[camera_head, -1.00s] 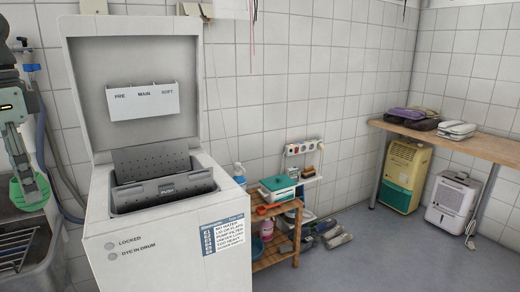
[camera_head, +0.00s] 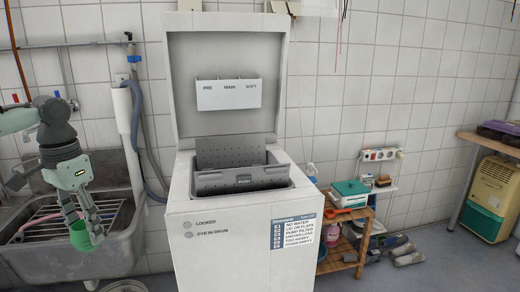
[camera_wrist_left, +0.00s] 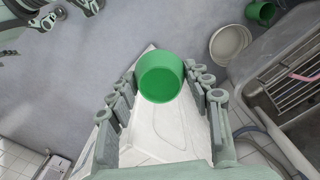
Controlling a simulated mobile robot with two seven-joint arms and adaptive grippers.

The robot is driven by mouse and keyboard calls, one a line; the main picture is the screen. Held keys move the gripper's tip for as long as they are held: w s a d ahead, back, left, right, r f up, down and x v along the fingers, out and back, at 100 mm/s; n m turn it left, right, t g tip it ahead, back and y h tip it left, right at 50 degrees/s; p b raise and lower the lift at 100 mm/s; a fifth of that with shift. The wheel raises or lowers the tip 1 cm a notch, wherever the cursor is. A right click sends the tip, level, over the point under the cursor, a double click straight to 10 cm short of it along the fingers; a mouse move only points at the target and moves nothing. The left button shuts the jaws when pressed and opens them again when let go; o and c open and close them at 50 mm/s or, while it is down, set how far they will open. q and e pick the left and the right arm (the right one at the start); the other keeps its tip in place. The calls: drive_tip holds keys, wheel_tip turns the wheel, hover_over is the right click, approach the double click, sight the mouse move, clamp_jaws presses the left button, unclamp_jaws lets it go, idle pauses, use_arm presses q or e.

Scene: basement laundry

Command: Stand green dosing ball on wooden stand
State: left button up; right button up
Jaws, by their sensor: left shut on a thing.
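The green dosing ball (camera_head: 82,236), an open cup shape, hangs in my left gripper (camera_head: 84,224) in front of the metal sink. In the left wrist view the green dosing ball (camera_wrist_left: 160,78) sits between the fingertips of my left gripper (camera_wrist_left: 160,88), its open mouth facing the camera. The low wooden stand (camera_head: 338,264), a small slatted shelf, is right of the white washer, well away from the ball.
The white top-loading washer (camera_head: 240,235) has its lid up and stands between my left gripper and the wooden stand. A green-and-white box (camera_head: 350,190) is on the stand's top. The sink (camera_head: 110,255) is at left. A pale basin (camera_wrist_left: 230,44) lies on the floor.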

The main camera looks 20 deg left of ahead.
use_arm(q)
drive_tip(key=shift+s+d+f, duration=0.15)
drive_tip(key=shift+f, duration=0.75)
drive_tip(key=shift+d+f, duration=0.1)
drive_tip(key=shift+f, duration=0.05)
